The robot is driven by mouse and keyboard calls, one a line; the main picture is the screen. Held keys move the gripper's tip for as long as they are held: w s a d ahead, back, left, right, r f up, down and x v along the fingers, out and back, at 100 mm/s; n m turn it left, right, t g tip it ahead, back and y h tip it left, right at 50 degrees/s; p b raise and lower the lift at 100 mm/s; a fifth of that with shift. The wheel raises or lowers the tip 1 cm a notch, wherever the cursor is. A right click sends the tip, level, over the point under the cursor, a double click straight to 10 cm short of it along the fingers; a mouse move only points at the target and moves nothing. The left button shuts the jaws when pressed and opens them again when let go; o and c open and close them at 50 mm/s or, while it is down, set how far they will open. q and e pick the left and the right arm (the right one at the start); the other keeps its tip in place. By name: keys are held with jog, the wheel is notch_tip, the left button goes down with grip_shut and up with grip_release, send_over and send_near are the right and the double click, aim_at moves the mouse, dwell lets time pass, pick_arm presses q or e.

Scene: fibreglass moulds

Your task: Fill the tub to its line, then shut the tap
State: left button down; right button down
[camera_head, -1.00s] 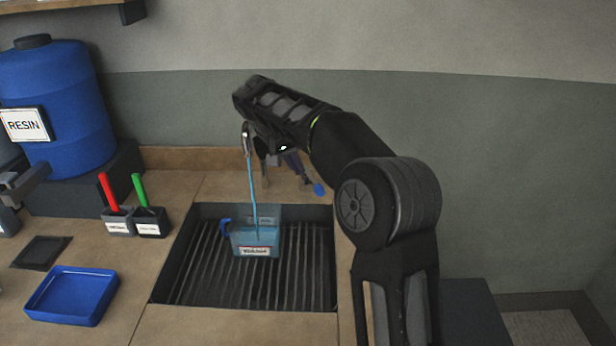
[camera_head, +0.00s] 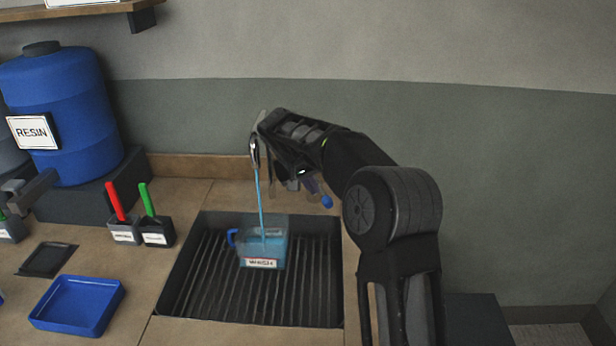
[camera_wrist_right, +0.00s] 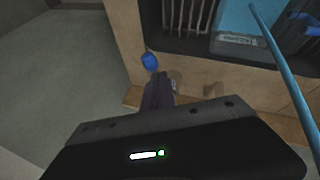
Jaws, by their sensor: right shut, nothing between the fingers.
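The tub (camera_head: 276,243) is a clear container with a blue handle and a white label. It stands on the slatted drain and holds blue liquid; I cannot make out its line. The tap spout (camera_head: 254,150) is above it, and a thin blue stream (camera_head: 261,195) runs down into the tub. A lever with a blue tip (camera_head: 326,201) sticks out right of the tap, and its tip shows in the right wrist view (camera_wrist_right: 149,62). My right gripper (camera_head: 272,165) is shut and empty beside the tap, its fingers partly hidden. My left gripper is out of view.
A blue resin drum (camera_head: 75,110) stands on a dark block at the left. Red-handled (camera_head: 116,203) and green-handled (camera_head: 147,200) tools stand in small holders. A blue tray (camera_head: 78,306) lies front left. The slatted drain (camera_head: 205,290) is clear around the tub.

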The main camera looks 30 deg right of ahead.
aim_at(326, 197)
jog(key=x, duration=0.3)
jog(key=shift+d+f, duration=0.2)
jog(key=shift+f, duration=0.1)
jog(key=shift+s+d+f+b, duration=0.15)
jog(key=shift+d+b, duration=0.05)
jog(key=shift+d, duration=0.2)
jog(key=shift+s+d+f+b, duration=0.1)
jog(key=shift+s+d+b, duration=0.05)
jog(key=shift+d, duration=0.25)
jog(key=shift+s+d, duration=0.1)
jog(key=shift+r, duration=0.1)
